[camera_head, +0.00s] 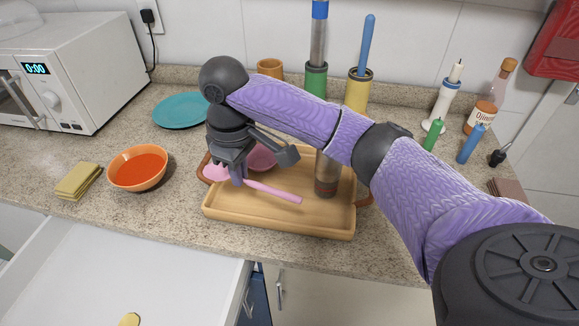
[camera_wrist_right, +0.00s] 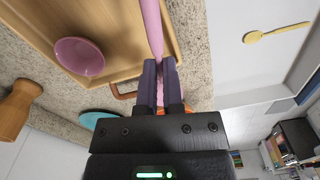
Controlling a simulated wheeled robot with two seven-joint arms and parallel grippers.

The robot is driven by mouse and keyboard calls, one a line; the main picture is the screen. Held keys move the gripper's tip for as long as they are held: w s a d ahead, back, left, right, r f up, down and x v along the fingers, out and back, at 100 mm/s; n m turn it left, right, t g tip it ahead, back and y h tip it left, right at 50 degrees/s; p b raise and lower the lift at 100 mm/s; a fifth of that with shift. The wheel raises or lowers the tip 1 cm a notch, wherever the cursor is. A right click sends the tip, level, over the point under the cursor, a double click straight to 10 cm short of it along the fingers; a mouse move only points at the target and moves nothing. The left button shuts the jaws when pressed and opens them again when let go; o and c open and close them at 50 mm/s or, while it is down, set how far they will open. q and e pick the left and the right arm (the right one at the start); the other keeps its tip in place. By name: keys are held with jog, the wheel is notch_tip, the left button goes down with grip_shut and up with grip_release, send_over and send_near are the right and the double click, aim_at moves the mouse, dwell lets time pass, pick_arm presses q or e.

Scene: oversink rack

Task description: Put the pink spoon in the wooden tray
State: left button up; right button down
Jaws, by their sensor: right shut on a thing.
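The pink spoon (camera_head: 272,192) is held in my right gripper (camera_head: 238,180), which is shut on it. The spoon's handle reaches right over the wooden tray (camera_head: 280,222), and its head lies over the tray's left end. In the right wrist view the spoon (camera_wrist_right: 152,28) runs up from between the fingers (camera_wrist_right: 160,64). The tray (camera_wrist_right: 128,28) lies beneath it there. The exact gap between spoon and tray is hard to tell. A pink bowl (camera_head: 262,158) sits in the tray, partly hidden by my arm. My left gripper is not in view.
A pepper grinder (camera_head: 327,174) stands in the tray's right part. An orange bowl (camera_head: 138,168), teal plate (camera_head: 180,110) and folded cloths (camera_head: 78,181) are left. Bottles and canisters line the back. An open drawer (camera_head: 180,290) in front holds a yellow spoon (camera_wrist_right: 277,32).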

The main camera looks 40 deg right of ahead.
aim_at(253, 206)
jog(key=d+f+n+b, duration=0.1)
jog(key=f, duration=0.3)
jog(key=w+f+b, duration=0.1)
jog(key=f+b, duration=0.1)
jog(key=f, duration=0.1)
jog(key=w+d+f+n+b, duration=0.1)
jog(key=f, duration=0.3)
jog(key=shift+w+d+f+n, duration=0.15)
jog(key=shift+d+f+n, duration=0.15)
jog(key=shift+d+f, duration=0.05)
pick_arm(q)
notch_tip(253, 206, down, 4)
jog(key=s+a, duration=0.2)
pick_arm(e)
jog(key=shift+r, duration=0.1)
jog(key=c, duration=0.8)
grip_release()
pick_arm(q)
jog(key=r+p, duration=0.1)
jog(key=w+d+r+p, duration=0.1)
jog(key=p, duration=0.1)
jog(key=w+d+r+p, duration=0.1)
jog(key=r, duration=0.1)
pick_arm(e)
notch_tip(253, 206, up, 12)
jog(key=shift+r, duration=0.1)
